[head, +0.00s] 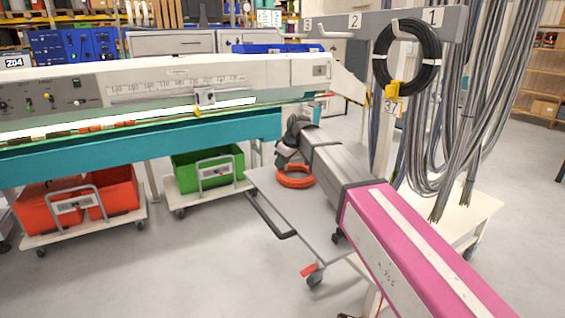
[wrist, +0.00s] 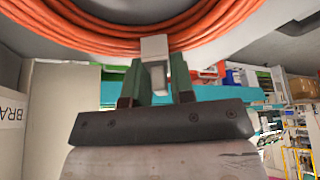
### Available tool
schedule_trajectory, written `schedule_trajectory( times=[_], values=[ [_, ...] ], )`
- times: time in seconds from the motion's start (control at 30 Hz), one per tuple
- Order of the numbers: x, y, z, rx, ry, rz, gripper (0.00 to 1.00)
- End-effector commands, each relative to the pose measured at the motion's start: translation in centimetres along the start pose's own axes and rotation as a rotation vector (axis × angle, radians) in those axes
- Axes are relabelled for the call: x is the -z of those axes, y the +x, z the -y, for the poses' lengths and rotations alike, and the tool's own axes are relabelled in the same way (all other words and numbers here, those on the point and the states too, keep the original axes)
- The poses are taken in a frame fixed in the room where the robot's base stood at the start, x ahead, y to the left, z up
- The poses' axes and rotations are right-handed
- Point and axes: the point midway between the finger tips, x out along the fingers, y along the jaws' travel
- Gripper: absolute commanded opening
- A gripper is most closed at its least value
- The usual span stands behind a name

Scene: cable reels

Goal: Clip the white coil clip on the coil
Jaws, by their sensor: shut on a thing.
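The orange coil (head: 295,177) lies on the grey top of a cart, beside my gripper (head: 285,158) in the head view. In the wrist view the coil (wrist: 110,40) arcs across the top of the picture. The white coil clip (wrist: 154,47) is between the two green fingers of my gripper (wrist: 154,75), which is shut on it. The clip's upper end overlaps the lower strands of the coil; I cannot tell if it is around them. The clip is hidden in the head view.
The cart (head: 262,190) has a black handle at its left. A black coil (head: 434,58) with a yellow tag hangs on a numbered rack (head: 400,24) at right, near hanging grey cables (head: 455,150). A long teal and white machine (head: 150,140) stands left. Floor is free in front.

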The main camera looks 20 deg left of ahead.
Motion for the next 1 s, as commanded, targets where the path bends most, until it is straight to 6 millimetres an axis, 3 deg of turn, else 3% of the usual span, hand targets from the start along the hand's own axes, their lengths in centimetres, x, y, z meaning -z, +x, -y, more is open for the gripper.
schedule_trajectory(
  times=[0.03, 0.37, 0.4, 0.43, 0.5, 0.53, 1.0],
  values=[
    [-1.14, 1.3, 0.35, 0.014, 0.004, 0.034, 0.02],
    [-1.16, 1.34, 0.38, 0.014, 0.004, 0.034, 0.02],
    [-1.16, 1.34, 0.39, 0.014, 0.004, 0.034, 0.32],
    [-1.16, 1.34, 0.39, 0.014, 0.004, 0.034, 0.41],
    [-1.16, 1.34, 0.4, 0.014, 0.004, 0.034, 0.42],
    [-1.16, 1.34, 0.4, 0.014, 0.004, 0.034, 0.32],
    [-1.07, 1.17, 0.41, 0.014, 0.004, 0.034, 0.34]
  ],
)
